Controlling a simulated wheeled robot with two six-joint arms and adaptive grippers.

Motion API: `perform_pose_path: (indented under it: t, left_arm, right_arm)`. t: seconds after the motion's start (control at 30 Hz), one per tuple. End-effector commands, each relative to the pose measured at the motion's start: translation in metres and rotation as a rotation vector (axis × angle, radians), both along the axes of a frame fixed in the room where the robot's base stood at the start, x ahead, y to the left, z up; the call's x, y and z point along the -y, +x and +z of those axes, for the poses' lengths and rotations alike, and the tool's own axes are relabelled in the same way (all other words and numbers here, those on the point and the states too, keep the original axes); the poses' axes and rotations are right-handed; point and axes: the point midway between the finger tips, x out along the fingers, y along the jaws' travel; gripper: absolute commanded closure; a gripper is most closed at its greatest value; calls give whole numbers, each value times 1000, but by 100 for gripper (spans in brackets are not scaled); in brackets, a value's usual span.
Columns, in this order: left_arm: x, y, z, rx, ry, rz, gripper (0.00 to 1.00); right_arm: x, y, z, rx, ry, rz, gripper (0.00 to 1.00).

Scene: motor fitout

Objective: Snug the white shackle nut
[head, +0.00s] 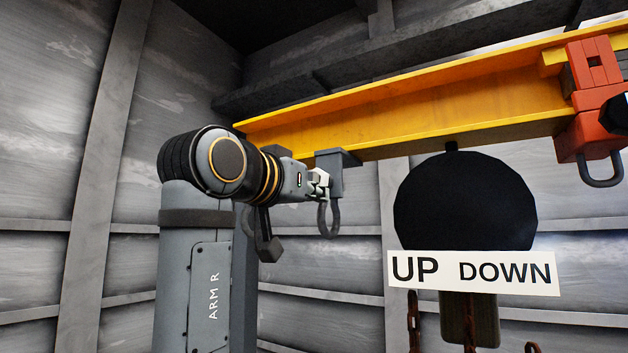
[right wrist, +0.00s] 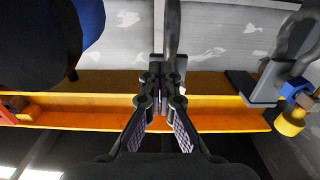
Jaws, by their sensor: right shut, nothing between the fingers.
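My right gripper (head: 313,187) is at the grey hanger bracket (head: 337,160) under the yellow beam, beside the grey shackle (head: 328,218) hanging there. A pale white piece (head: 321,177) shows at the fingertips; I cannot tell surely whether it is the white shackle nut or part of the gripper. In the right wrist view my gripper (right wrist: 160,88) has its fingertips together, with nothing seen between them. The grey shackle (right wrist: 172,28) stretches away just beyond the tips, and any nut there is hidden behind the fingers. My left gripper is out of view.
The yellow beam (head: 420,115) runs to the right to an orange-red block (head: 590,100) with a grey loop. A black disc (head: 465,200) and UP DOWN sign (head: 473,272) hang right of my gripper. The wrist view shows another grey shackle (right wrist: 290,45) with blue (right wrist: 296,88) and yellow (right wrist: 290,123) parts.

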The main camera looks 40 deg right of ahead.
Motion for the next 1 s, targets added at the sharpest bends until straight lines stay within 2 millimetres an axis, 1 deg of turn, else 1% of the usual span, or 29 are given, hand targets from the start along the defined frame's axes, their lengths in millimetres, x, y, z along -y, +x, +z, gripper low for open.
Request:
perform_pose_path:
  t: [1.0]
  left_arm:
    - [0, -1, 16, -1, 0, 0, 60]
  right_arm:
    - [-10, 24, 1, -1, -1, 1, 100]
